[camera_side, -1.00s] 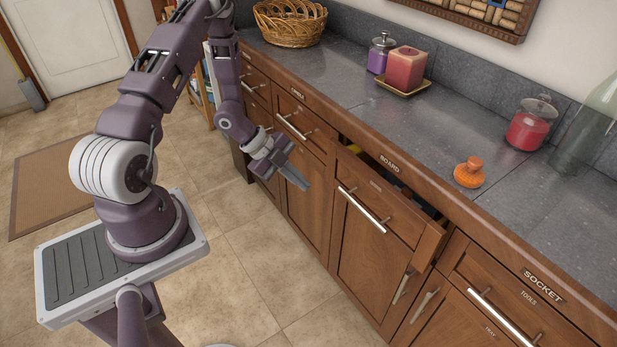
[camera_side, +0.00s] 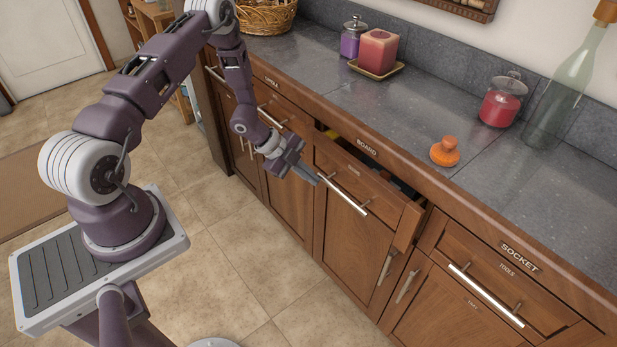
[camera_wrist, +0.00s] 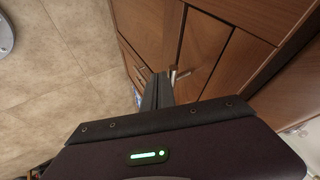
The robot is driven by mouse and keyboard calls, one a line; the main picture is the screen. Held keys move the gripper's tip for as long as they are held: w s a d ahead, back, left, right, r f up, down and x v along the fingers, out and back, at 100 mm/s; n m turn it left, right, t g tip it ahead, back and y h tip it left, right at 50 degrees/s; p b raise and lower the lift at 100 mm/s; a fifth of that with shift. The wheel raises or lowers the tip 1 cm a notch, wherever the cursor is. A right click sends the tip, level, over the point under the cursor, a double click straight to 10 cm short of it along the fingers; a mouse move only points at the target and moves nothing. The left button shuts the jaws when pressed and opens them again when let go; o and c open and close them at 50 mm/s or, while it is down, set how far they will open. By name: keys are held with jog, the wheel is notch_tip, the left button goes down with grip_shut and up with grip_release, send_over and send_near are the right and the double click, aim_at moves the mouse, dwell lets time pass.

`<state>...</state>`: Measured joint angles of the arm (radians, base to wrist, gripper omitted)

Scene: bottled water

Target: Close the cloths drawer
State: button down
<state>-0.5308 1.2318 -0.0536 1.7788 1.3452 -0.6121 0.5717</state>
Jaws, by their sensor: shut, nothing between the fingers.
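One drawer (camera_side: 385,197) stands pulled out below the counter; its small label is too small to read, so I cannot confirm it is the cloths drawer. My gripper (camera_side: 314,180) is shut and empty, at the left end of this handle, in front of the drawer's left side. I cannot tell whether it touches. In the wrist view my gripper's fingers (camera_wrist: 160,90) are together beside wooden fronts and a metal handle (camera_wrist: 176,74).
Shut drawers flank the open one, including a tools drawer (camera_side: 505,280).

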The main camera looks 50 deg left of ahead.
aim_at(325, 168)
jog(key=shift+w+r, duration=0.1)
jog(key=shift+w, duration=2.55)
jog(key=shift+s, duration=0.1)
jog(key=s+a+r, duration=0.4)
jog(key=s+r, duration=0.3)
jog(key=s, duration=0.2)
notch_tip(325, 168, up, 21)
jog(key=w+a+n+t+y, duration=0.1)
jog(key=w+a+n+y, duration=0.15)
jog(key=n+y, duration=0.45)
jog(key=s+d+r+n+y, duration=0.2)
jog(key=s+d+r+n, duration=0.3)
jog(key=s+r, duration=0.35)
jog(key=s+d+n+h, duration=0.2)
jog(key=s+d, duration=0.3)
jog(key=s, duration=0.4)
jog(key=s+d+n+g+h, duration=0.1)
jog(key=s+d+n+h, duration=0.1)
jog(key=s+d, duration=0.4)
jog(key=s+r, duration=0.1)
jog(key=s, duration=0.1)
jog(key=shift+s+d+g, duration=0.3)
jog(key=shift+s, duration=0.1)
